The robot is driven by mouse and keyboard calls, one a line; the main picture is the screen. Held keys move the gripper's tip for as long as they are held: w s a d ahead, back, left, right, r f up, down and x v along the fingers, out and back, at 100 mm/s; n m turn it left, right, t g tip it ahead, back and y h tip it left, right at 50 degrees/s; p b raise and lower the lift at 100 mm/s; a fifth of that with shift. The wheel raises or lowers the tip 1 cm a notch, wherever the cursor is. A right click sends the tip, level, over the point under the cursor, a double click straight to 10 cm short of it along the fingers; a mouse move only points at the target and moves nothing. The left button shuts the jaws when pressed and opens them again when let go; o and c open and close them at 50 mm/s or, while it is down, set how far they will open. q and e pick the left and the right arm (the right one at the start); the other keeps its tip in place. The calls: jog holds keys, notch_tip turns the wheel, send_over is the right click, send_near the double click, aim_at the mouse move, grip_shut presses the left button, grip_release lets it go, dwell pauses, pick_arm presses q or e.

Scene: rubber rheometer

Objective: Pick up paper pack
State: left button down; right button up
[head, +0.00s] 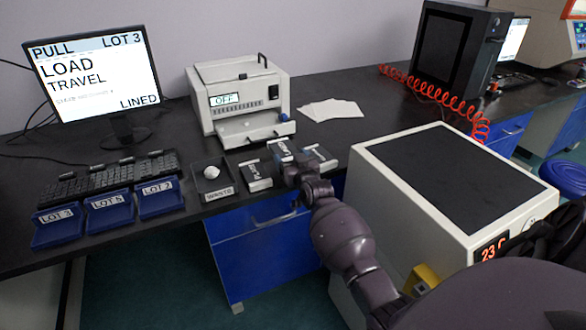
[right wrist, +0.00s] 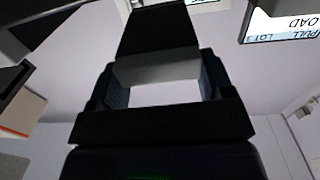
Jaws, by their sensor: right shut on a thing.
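My right gripper (head: 288,165) is at the front edge of the bench, between small paper packs. It is shut on a pack (head: 281,150) with a pale, partly hidden label. In the right wrist view, a dark and grey block (right wrist: 158,68) sits between the fingers of the right gripper (right wrist: 160,92). Another pack (head: 256,176), dark with a white label, lies just left of the gripper. Part of a further pale pack (head: 322,158) shows to the right. My left gripper is out of view. The monitor (head: 95,75) reads PULL, LOT 3, LOAD TRAVEL, LINED.
A black tray (head: 198,180) marked WASTE holds a crumpled white ball. Blue lot bins (head: 110,212) and a keyboard (head: 110,178) are to the left. A white instrument (head: 240,95) reading OFF stands behind the packs. White sheets (head: 331,110) lie behind. A large white machine (head: 440,185) blocks the right.

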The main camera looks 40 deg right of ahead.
jog(key=a+r+p, duration=0.2)
jog(key=r, duration=0.8)
jog(key=a+r+p, duration=0.1)
jog(key=a+r, duration=0.1)
jog(key=r, duration=0.7)
jog(key=s+a+f+n+y, duration=0.2)
jog(key=s+a+y, duration=0.1)
jog(key=s+a, duration=0.6)
jog(key=s+a+f+n+y, duration=0.1)
jog(key=s+a+f+y, duration=0.1)
jog(key=s+a, duration=0.65)
jog(key=s+a+f, duration=0.3)
jog(key=a+f, duration=0.1)
jog(key=f, duration=0.2)
jog(key=w+d+r+m+h, duration=0.1)
jog(key=w+d+r, duration=0.4)
jog(key=w, duration=0.2)
jog(key=w+d+r+h, duration=0.1)
jog(key=w+d+r, duration=0.45)
jog(key=w, duration=0.25)
jog(key=w+d+f+m+h, duration=0.1)
jog(key=w+d+f, duration=0.1)
jog(key=d, duration=0.5)
jog(key=w+d+f+m+h, duration=0.1)
jog(key=w+d+f+h, duration=0.1)
jog(key=d, duration=0.6)
jog(key=shift+w+f, duration=0.25)
jog(key=shift+w, duration=0.5)
